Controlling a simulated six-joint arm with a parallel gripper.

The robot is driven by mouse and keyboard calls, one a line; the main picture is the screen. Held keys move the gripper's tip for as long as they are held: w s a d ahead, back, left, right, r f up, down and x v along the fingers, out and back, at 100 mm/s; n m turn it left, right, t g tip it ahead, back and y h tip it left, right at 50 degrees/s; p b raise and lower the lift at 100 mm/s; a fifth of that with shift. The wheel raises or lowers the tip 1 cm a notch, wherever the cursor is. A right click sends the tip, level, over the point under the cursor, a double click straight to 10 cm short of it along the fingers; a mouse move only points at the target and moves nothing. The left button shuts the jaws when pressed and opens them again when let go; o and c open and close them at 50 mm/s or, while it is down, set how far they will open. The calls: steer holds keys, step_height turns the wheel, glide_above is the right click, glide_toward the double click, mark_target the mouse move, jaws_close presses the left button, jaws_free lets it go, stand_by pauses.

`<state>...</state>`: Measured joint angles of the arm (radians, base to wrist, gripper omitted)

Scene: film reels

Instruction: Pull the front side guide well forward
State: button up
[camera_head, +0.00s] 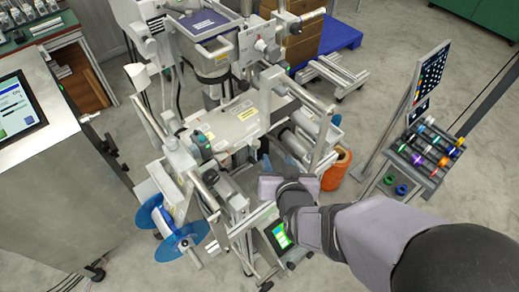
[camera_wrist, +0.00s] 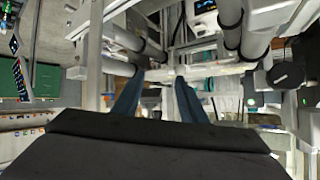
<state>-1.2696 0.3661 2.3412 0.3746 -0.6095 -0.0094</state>
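Two blue discs, which look like the side guides, sit on a spool at the machine's lower left in the head view. The nearer one, the front side guide (camera_head: 172,248), stands a short gap from the rear side guide (camera_head: 150,211). My gripper (camera_head: 281,164) is inside the machine's right part, well to the right of both discs and not touching them. In the wrist view my gripper (camera_wrist: 158,86) shows two blue fingers spread apart with nothing between them. Neither blue disc can be made out clearly in the wrist view.
The film machine's frame and rollers (camera_head: 240,120) surround my gripper closely. A small lit screen (camera_head: 280,236) stands below it. An orange roll (camera_head: 337,170) is to the right. A rack of coloured rolls (camera_head: 430,148) stands farther right.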

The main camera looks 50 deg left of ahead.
mark_target(256, 144)
steer(key=shift+n+t+y, duration=0.5)
steer(key=shift+n+t, duration=0.2)
steer(key=shift+t, duration=0.1)
steer(key=shift+w+a+f, duration=0.1)
steer(key=shift+a+f, duration=0.4)
steer(key=shift+a, duration=1.1)
steer(key=shift+w+a+f, duration=0.1)
steer(key=shift+a+f, duration=0.4)
steer(key=shift+a, duration=1.1)
steer(key=shift+a+f, duration=0.5)
steer(key=shift+a, duration=1.1)
jaws_close()
